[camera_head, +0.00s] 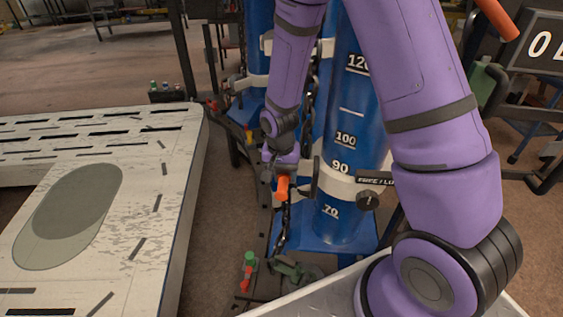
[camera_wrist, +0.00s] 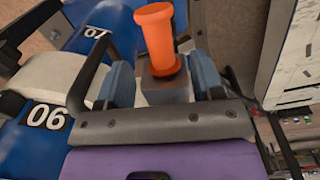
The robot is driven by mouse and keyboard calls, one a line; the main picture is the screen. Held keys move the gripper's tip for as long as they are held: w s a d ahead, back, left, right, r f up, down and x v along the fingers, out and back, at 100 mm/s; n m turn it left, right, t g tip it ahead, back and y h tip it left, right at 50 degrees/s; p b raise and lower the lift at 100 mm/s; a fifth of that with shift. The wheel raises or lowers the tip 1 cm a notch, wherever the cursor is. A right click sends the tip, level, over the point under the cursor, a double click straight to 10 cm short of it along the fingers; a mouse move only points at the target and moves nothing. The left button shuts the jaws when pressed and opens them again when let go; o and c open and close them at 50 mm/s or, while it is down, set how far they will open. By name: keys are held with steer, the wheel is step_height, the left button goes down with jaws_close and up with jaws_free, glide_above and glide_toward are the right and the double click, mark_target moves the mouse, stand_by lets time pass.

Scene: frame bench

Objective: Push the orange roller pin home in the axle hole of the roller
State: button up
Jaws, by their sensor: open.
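The orange roller pin (camera_head: 282,188) shows at the end of my arm in the head view, in front of the blue cylinder. In the wrist view the orange pin (camera_wrist: 156,40) has a wide rounded head and stands just beyond a grey block between my fingers. My gripper (camera_wrist: 163,80) is open, with a blue-grey finger pad on each side of the pin. Whether either pad touches it I cannot tell. In the head view my gripper (camera_head: 289,172) is small and partly hidden by the pin. I cannot make out the roller or its axle hole in either view.
Blue cylinders with white numbers (camera_head: 352,125) and a hanging chain (camera_head: 312,85) stand close around my gripper. A worn white bench (camera_head: 150,215) with slots is at the left. A green and red fitting (camera_head: 248,268) sits low at centre. Brown floor shows between.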

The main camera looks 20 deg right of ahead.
mark_target(283, 183)
steer(key=shift+d+f, duration=0.1)
steer(key=shift+f, duration=2.1)
steer(key=shift+c, duration=0.2)
jaws_close()
